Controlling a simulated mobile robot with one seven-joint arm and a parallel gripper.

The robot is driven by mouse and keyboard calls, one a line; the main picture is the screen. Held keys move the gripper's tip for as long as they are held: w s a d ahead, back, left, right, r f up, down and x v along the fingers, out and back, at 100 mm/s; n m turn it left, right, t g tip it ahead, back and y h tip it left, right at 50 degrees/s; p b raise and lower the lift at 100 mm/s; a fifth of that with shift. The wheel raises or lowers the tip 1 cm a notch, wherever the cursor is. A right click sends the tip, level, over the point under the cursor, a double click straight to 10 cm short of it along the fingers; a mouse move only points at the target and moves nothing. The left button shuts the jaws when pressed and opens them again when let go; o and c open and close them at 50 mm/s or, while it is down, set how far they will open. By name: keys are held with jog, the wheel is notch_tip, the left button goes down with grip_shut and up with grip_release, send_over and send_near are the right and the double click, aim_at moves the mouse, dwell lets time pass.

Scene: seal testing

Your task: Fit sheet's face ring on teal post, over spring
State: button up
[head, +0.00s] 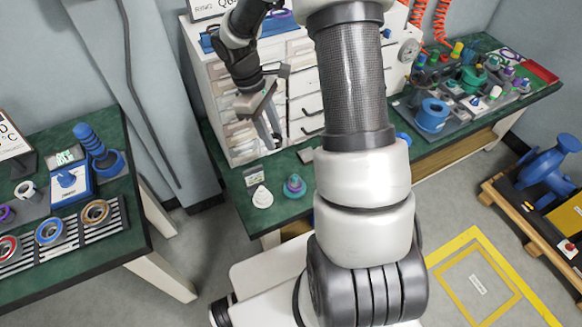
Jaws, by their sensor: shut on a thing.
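My gripper (273,128) points down in front of the white cabinet. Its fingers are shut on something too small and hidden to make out. A teal stepped piece with a purple part (294,187) stands on the green bench, below and right of my gripper; it may be the teal post, but I cannot make out a spring. A sheet marked "RING" (213,6) stands on the cabinet top, partly cut off by the frame. Red (6,249), blue (49,231) and tan (96,212) rings lie on a striped rack on the left bench.
A white cone-shaped piece (262,196) stands left of the teal piece. The white cabinet (303,78) has bins and drawers behind my gripper. The right bench holds a crowded tray of coloured parts (462,85). A blue pump-like body (550,165) sits on a pallet far right.

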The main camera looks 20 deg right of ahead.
jog(key=d+f+n+t+b, duration=0.3)
jog(key=d+f+n+b, duration=0.2)
jog(key=f+n, duration=0.55)
jog(key=n+t+y+b, duration=0.15)
jog(key=n+b, duration=0.25)
jog(key=n, duration=0.8)
send_over(295, 176)
jog(key=f, duration=0.2)
jog(key=shift+s+a+f+t+h, duration=0.1)
jog(key=shift+s+f+t+h, duration=0.15)
jog(key=shift+s+f+t, duration=0.1)
jog(key=shift+f+n+b, duration=0.25)
jog(key=shift+b, duration=0.2)
jog(key=shift+f+b, duration=1.8)
jog(key=shift+f+b, duration=0.8)
jog(key=shift+f, duration=0.2)
jog(key=o, duration=1.1)
